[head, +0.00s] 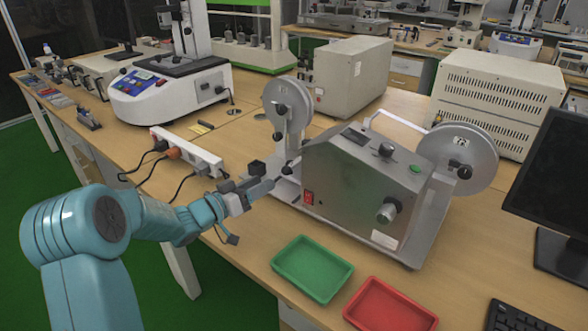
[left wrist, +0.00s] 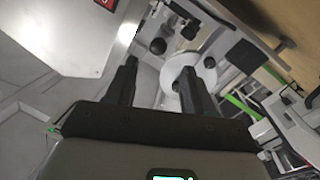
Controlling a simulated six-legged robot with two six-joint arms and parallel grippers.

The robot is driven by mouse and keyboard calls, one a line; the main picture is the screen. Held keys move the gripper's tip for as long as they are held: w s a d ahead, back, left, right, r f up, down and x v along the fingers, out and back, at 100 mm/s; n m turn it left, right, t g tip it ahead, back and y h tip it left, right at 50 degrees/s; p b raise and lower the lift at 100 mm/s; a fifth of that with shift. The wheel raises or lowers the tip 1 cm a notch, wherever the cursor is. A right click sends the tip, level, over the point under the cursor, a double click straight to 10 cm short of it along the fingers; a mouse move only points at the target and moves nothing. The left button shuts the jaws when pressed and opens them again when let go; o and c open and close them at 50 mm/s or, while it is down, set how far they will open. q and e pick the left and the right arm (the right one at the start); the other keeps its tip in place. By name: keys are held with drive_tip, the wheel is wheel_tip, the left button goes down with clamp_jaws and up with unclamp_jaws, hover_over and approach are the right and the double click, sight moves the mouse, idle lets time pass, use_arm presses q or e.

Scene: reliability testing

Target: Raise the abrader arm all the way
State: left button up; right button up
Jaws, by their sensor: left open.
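The abrader appears to be the grey metal machine (head: 355,185) in the middle of the bench, with a round disc on each side. Its left disc (head: 288,105) stands upright, and a pale disc shows in the left wrist view (left wrist: 180,82). My left gripper (head: 276,174) is open at the machine's left side, low beside its front corner. In the left wrist view a round black knob (left wrist: 157,46) lies just beyond and between the fingertips (left wrist: 158,66). I cannot tell for sure whether this knob belongs to the abrader arm. My right gripper is out of view.
A green tray (head: 312,268) and a red tray (head: 390,306) lie in front of the machine. A white power strip (head: 187,150) with cables lies left of my gripper. A monitor (head: 553,190) stands at the right, and beige boxes (head: 352,78) stand behind.

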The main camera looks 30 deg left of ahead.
sight(290, 168)
use_arm(q)
drive_tip(key=x, duration=1.1)
drive_tip(key=shift+w+d+r, duration=0.1)
drive_tip(key=shift+w, duration=0.15)
clamp_jaws()
